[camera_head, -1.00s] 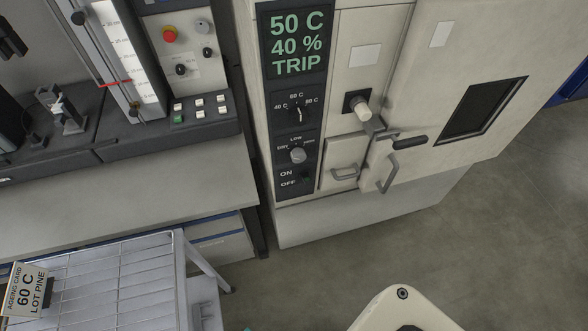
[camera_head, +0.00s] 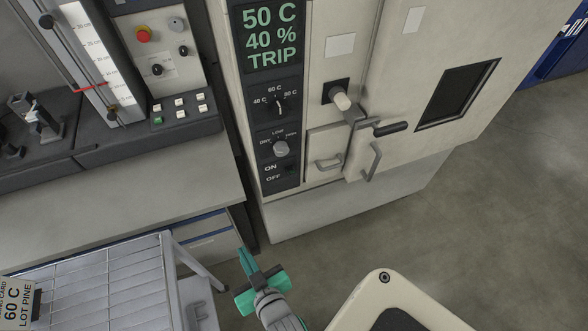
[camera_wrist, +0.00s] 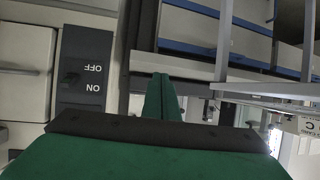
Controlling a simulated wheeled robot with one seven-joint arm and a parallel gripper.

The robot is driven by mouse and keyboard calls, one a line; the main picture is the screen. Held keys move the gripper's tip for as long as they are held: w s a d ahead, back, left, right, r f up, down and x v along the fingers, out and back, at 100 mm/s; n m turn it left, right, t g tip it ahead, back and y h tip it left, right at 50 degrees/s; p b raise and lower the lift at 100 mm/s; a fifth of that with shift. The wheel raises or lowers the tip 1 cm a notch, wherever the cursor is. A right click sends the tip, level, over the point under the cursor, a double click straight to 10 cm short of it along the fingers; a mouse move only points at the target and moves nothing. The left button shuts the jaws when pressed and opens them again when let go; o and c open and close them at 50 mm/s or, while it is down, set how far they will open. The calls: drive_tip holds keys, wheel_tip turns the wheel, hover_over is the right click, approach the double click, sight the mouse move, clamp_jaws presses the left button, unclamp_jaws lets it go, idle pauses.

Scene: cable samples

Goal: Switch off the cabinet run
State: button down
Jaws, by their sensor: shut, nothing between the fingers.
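The cabinet (camera_head: 390,75) stands at centre right, its door shut. Its display (camera_head: 271,38) reads 50 C, 40 %, TRIP. Below are a temperature knob (camera_head: 279,105), a second knob (camera_head: 281,149) marked DRY and LOW, and the ON/OFF switch (camera_head: 291,168) at the panel's bottom. The wrist view shows the dark switch (camera_wrist: 71,79) beside upside-down ON and OFF labels; its position is too dark to tell. My green gripper (camera_head: 246,257) is shut and empty, below and left of the switch, apart from the cabinet. Its fingertips (camera_wrist: 161,80) also show in the wrist view.
A wire-shelf cart (camera_head: 105,275) with a 60 C LOT PINE card (camera_head: 17,300) stands at lower left. A bench (camera_head: 110,195) with a test machine lies behind it. Door handles (camera_head: 372,162) stick out from the cabinet.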

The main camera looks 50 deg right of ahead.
drive_tip(key=w+d+r+m+g, duration=0.1)
drive_tip(key=w+d+r, duration=0.2)
drive_tip(key=d, duration=0.4)
drive_tip(key=w+d+r+m+g, duration=0.1)
drive_tip(key=w+d+r, duration=0.1)
drive_tip(key=d+r, duration=0.35)
drive_tip(key=s+d+r+g, duration=0.2)
drive_tip(key=s+d+r, duration=0.2)
drive_tip(key=d+r, duration=0.3)
drive_tip(key=d, duration=0.4)
drive_tip(key=shift+d+r+h, duration=0.15)
drive_tip(key=shift+d+h, duration=0.05)
drive_tip(key=shift+h, duration=0.1)
hover_over(293, 173)
drive_tip(key=f, duration=0.6)
drive_tip(key=shift+w+d+f, duration=0.2)
drive_tip(key=shift+w+f, duration=0.2)
drive_tip(key=shift+s+a+f, duration=0.1)
drive_tip(key=shift+s+f, duration=0.15)
drive_tip(key=shift+f, duration=0.25)
drive_tip(key=shift+s+a+f, duration=0.1)
drive_tip(key=shift+s+f, duration=0.15)
drive_tip(key=shift+f, duration=0.2)
drive_tip(key=shift+s+a+f, duration=0.2)
drive_tip(key=shift+s+f, duration=0.1)
drive_tip(key=shift+f, duration=0.45)
